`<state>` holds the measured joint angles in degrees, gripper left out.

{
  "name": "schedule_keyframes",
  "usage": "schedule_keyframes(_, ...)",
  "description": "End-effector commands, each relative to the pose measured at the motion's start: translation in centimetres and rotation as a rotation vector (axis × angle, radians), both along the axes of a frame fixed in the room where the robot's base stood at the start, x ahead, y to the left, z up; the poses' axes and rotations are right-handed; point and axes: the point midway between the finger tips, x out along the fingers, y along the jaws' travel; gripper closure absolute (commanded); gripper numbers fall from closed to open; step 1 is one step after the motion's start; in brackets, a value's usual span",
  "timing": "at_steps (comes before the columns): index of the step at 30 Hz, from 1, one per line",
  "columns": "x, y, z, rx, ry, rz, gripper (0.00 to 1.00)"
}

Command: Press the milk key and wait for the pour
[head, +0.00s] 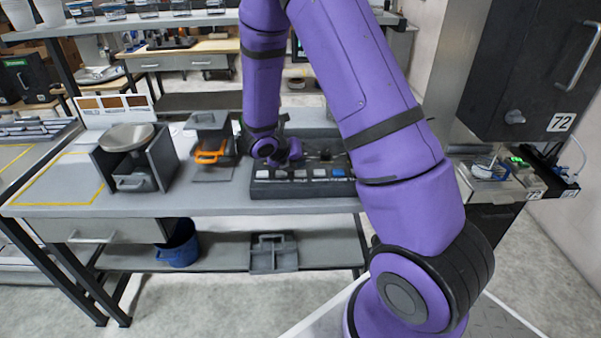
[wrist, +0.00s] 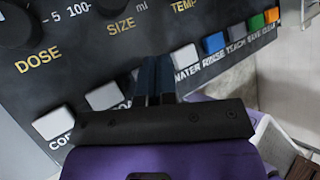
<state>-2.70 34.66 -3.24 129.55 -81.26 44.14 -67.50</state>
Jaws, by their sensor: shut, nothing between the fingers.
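The dispenser's dark key panel (wrist: 110,55) fills most of the wrist view, with a row of small keys below dials marked DOSE, SIZE and TEMP. It also shows in the head view as a dark box (head: 300,189) on the bench. My gripper (wrist: 153,68) is shut and empty, its dark fingertips over the row, left of the white WATER key (wrist: 186,57). Two white keys with labels partly hidden lie further left. No MILK label is readable; my fingers hide part of the row. Contact cannot be told.
In the wrist view, a blue RINSE key (wrist: 213,43), a grey key, a green key and an orange key (wrist: 271,15) continue rightward. In the head view, an orange-handled item (head: 209,156) and a scale-like unit (head: 126,138) stand left of the panel. The bench front-left is clear.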

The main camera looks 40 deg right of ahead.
Motion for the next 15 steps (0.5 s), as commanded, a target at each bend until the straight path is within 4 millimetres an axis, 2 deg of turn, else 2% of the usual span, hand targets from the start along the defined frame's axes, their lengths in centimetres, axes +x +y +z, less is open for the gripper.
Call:
schedule_keyframes(7,0.0,0.0,0.3,-0.001,-0.001,0.0,1.0)
schedule_keyframes(15,0.0,0.0,2.5,0.0,-0.003,-0.001,1.0)
